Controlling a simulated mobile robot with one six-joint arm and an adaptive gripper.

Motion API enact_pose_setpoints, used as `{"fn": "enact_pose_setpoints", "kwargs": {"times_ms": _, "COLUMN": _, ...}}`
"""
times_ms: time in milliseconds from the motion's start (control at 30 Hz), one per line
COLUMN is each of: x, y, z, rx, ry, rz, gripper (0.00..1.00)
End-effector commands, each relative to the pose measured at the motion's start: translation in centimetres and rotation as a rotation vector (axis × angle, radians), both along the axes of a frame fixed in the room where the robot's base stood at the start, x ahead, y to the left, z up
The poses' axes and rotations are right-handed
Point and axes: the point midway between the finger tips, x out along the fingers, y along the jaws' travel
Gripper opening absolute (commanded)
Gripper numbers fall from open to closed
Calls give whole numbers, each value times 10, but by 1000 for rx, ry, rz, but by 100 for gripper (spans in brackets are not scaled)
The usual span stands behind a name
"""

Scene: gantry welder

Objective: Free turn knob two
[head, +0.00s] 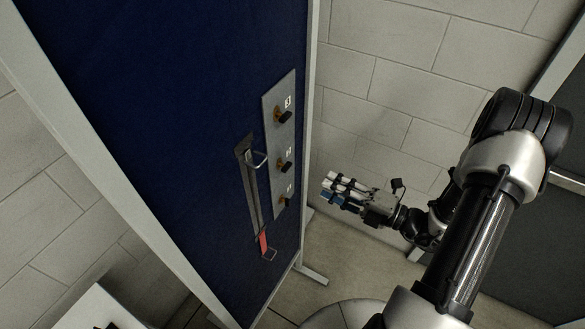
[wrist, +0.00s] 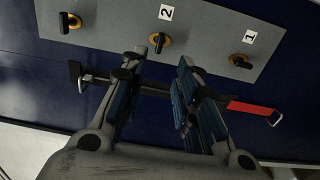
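Knob two (wrist: 159,42) is black on a yellow base, in the middle of a row of three, with the label "2" beside it in the wrist view. It also shows as the middle knob (head: 284,167) on the plate in the head view. My gripper (head: 330,188) is to the right of the blue panel, apart from it. In the wrist view its fingers (wrist: 160,66) are spread, with nothing between them, and point towards knob two without visible contact.
Knob 1 (wrist: 240,61) and knob 3 (head: 285,115) sit on the same grey plate (head: 268,103). Beside the plate, a long bar with wire handles and a red end (head: 263,243) is mounted on the blue panel (head: 190,120). A brick wall (head: 400,85) stands behind my arm.

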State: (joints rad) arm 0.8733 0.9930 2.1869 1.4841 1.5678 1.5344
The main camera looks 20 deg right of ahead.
Motion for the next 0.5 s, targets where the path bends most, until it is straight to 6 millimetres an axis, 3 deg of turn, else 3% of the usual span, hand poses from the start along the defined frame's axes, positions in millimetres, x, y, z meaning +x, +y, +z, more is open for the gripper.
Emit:
{"fn": "enact_pose_setpoints", "kwargs": {"times_ms": 300, "x": 50, "y": 53, "z": 0, "rx": -1, "ry": -1, "rz": 8, "gripper": 29}}
{"fn": "enact_pose_setpoints", "kwargs": {"times_ms": 500, "x": 74, "y": 76, "z": 0, "rx": -2, "ry": -2, "rz": 5, "gripper": 29}}
